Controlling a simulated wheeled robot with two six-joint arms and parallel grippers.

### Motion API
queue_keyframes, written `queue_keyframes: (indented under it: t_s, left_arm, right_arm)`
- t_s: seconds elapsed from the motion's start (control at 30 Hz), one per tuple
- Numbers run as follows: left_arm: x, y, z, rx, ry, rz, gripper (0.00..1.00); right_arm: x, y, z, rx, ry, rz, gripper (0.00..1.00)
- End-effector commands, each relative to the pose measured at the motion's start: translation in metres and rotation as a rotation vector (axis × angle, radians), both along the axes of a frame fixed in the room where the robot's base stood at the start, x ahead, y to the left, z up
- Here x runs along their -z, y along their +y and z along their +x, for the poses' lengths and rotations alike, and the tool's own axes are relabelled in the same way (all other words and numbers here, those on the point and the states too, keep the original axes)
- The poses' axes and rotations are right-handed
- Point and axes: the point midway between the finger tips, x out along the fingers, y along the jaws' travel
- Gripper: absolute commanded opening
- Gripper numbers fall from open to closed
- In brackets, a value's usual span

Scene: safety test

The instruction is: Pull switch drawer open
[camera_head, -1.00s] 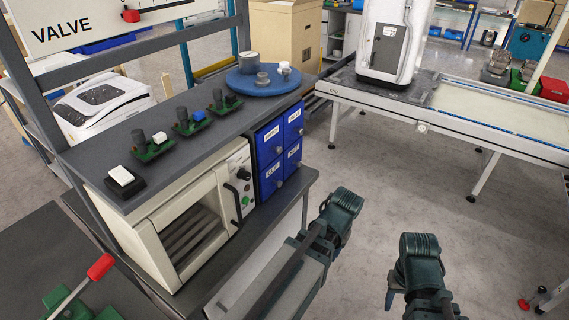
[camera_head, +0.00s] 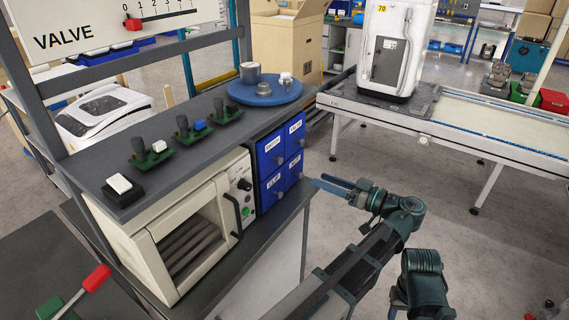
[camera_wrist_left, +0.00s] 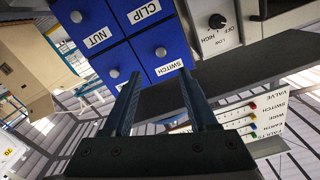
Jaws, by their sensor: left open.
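The switch drawer (camera_head: 268,155) is the upper left drawer of a blue four-drawer block, and it is closed. In the left wrist view, turned over, its label SWITCH (camera_wrist_left: 168,68) and round grey knob (camera_wrist_left: 160,51) show clearly. My left gripper (camera_head: 322,183) is open and empty, to the right of the drawer fronts and apart from them. In the left wrist view, the two fingers of my left gripper (camera_wrist_left: 160,76) point at the switch drawer, with its knob beyond the gap between the tips. My right arm shows at the lower right; its fingers cannot be made out.
The other drawers, including CLIP (camera_wrist_left: 120,18) and NUT (camera_wrist_left: 88,45), are closed. A cream oven-like box (camera_head: 185,235) with a dark handle stands left of the block. A blue turntable (camera_head: 264,92) sits above on the shelf. Open floor lies right of the bench.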

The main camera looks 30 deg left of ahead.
Motion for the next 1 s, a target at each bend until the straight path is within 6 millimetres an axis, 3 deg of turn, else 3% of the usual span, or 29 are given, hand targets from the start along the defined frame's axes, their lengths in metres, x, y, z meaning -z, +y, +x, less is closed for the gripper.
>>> queue_keyframes:
  t_s: [0.17,0.33,0.8,1.0]
  left_arm:
    - [-0.005,-0.002,0.001,0.0,-0.025,0.02,0.59]
    - [-0.004,0.012,0.001,-0.002,-0.022,0.019,0.59]
    - [-0.004,0.103,0.008,-0.003,-0.019,0.018,0.59]
    - [-0.004,0.126,0.011,0.0,-0.019,0.017,0.59]
  right_arm:
    - [0.0,0.0,0.0,0.0,0.0,0.0,0.5]
    - [0.0,0.0,0.0,0.0,0.0,0.0,0.5]
    - [0.0,0.0,0.0,0.0,0.0,0.0,0.5]
    - [0.0,0.0,0.0,0.0,0.0,0.0,0.5]
